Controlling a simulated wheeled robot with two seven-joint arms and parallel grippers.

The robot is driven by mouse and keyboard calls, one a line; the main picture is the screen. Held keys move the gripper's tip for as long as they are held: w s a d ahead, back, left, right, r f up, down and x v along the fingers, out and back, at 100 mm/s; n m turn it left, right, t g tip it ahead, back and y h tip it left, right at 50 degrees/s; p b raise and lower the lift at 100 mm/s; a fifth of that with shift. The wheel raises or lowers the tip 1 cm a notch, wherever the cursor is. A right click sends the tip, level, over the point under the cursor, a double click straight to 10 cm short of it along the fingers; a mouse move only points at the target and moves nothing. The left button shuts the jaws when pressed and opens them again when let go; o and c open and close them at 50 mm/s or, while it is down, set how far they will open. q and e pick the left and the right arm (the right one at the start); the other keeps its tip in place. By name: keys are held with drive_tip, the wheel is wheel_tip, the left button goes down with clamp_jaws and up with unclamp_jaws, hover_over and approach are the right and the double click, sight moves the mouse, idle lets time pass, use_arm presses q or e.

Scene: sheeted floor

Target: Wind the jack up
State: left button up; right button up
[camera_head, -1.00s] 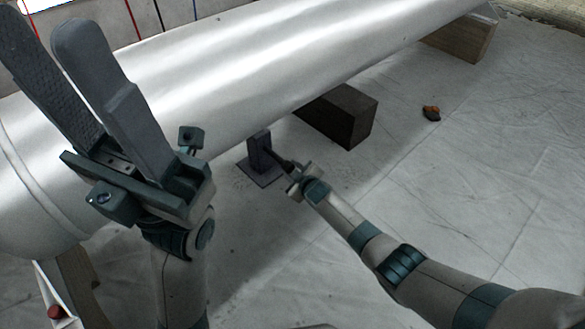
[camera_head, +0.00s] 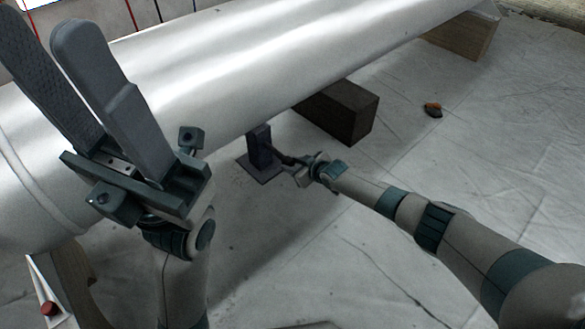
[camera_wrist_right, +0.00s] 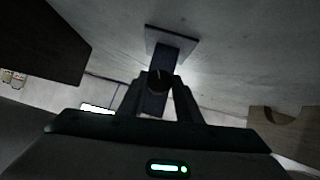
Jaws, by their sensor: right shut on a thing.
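The jack (camera_head: 260,152) is a small dark post on a square base plate (camera_head: 262,177), standing on the floor sheet below the big silver cylinder (camera_head: 225,80). Its top is close under the cylinder; I cannot tell whether they touch. My right gripper (camera_head: 287,160) is beside the jack on its right, shut on the jack's handle. The right wrist view shows the gripper's fingers (camera_wrist_right: 159,88) around a dark round end of the handle (camera_wrist_right: 158,82), with the jack (camera_wrist_right: 166,52) behind. My left gripper (camera_head: 60,40) is raised, empty, its fingers apart.
A dark block (camera_head: 345,112) stands under the cylinder right of the jack. A pale wooden block (camera_head: 465,35) is farther back. A small orange and black item (camera_head: 433,109) lies on the sheet. The floor at the right is mostly clear.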

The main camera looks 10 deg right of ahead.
drive_tip(key=shift+s+a+f, duration=0.2)
drive_tip(key=shift+s+f, duration=0.05)
drive_tip(key=shift+f, duration=0.05)
drive_tip(key=o, duration=0.9)
drive_tip(key=shift+f, duration=0.1)
drive_tip(key=shift+o, duration=0.2)
drive_tip(key=shift+w, duration=0.1)
drive_tip(key=shift+r, duration=0.2)
